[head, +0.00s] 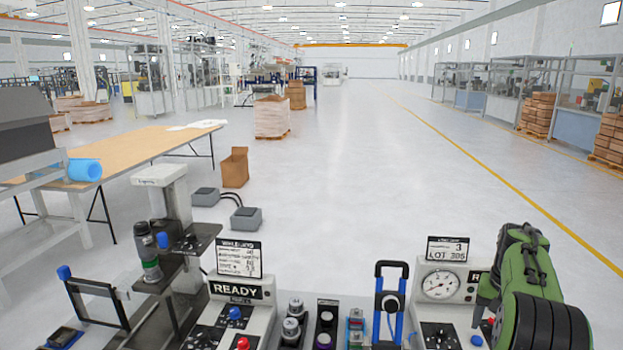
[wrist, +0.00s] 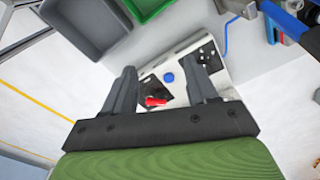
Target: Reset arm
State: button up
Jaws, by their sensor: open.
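My gripper (wrist: 160,72) is open in the wrist view, its two dark fingers apart with nothing between their tips. Beyond the fingers is a white control box (wrist: 183,50) with dark panels, a blue button (wrist: 169,78) and a red control (wrist: 155,101). The fingers partly cover the box; whether they touch it I cannot tell. In the head view, a READY box (head: 259,318) has a blue knob (head: 235,313) and a red knob (head: 243,343). A box with a gauge (head: 440,284) is at the right. My green arm partly covers it; the fingers do not show there.
In the wrist view, a grey bin (wrist: 88,28) and a green bin (wrist: 148,8) are at the upper left. In the head view, a microscope-like stand (head: 165,190) and a dark frame (head: 97,303) stand left. A wooden table (head: 130,147) is behind.

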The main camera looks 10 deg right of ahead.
jog(key=s+a+r+n+t, duration=0.1)
jog(key=s+a+r+n, duration=0.1)
jog(key=a+r, duration=0.35)
jog(key=s+a+r+n+t, duration=0.1)
jog(key=s+a+r, duration=0.1)
jog(key=a, duration=0.7)
jog(key=s+a+r+n, duration=0.2)
jog(key=a+r, duration=0.2)
jog(key=a, duration=0.4)
jog(key=s+a+f+n+t, duration=0.1)
jog(key=s+a+f, duration=0.1)
jog(key=s+a, duration=0.3)
jog(key=s+a+f+n+t, duration=0.2)
jog(key=s+a, duration=0.3)
jog(key=s, duration=0.5)
jog(key=shift+a+f, duration=0.2)
jog(key=shift+f, duration=0.05)
